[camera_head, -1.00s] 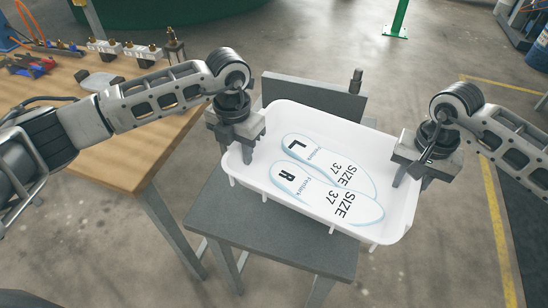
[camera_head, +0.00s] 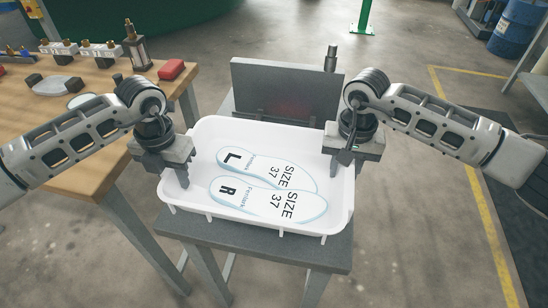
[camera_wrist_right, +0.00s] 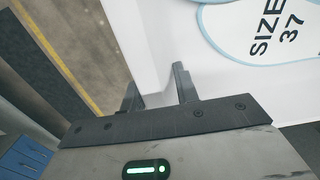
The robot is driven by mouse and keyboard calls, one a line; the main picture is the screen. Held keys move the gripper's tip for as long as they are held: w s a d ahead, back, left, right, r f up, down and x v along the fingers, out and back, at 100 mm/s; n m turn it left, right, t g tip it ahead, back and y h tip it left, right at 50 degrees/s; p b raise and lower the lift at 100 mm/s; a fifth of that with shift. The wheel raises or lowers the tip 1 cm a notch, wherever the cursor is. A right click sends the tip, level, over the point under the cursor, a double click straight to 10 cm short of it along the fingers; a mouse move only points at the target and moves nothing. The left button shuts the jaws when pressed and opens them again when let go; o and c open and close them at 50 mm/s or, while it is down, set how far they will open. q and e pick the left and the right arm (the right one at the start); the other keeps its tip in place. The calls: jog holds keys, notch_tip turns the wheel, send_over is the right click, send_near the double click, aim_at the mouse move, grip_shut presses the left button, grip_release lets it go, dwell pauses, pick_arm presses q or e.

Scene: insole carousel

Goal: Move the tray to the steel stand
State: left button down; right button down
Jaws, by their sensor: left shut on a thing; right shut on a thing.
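The white tray (camera_head: 322,222) carries two insoles marked L (camera_head: 262,170) and R (camera_head: 262,203), both SIZE 37. It looks about level, over the dark grey top of the stand (camera_head: 250,246); I cannot tell whether it touches it. My left gripper (camera_head: 183,178) is shut on the tray's left rim. My right gripper (camera_head: 342,160) is shut on the right rim. The right wrist view shows the right fingers (camera_wrist_right: 158,92) on both sides of the tray wall (camera_wrist_right: 146,50). The tray hides much of the stand top.
A grey upright plate (camera_head: 285,88) with a dark post (camera_head: 330,58) stands behind the tray. A wooden workbench (camera_head: 110,85) with fixtures and a red block (camera_head: 171,69) is close on the left. Floor on the right is open, with a yellow line (camera_head: 470,170).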

dwell(0.3)
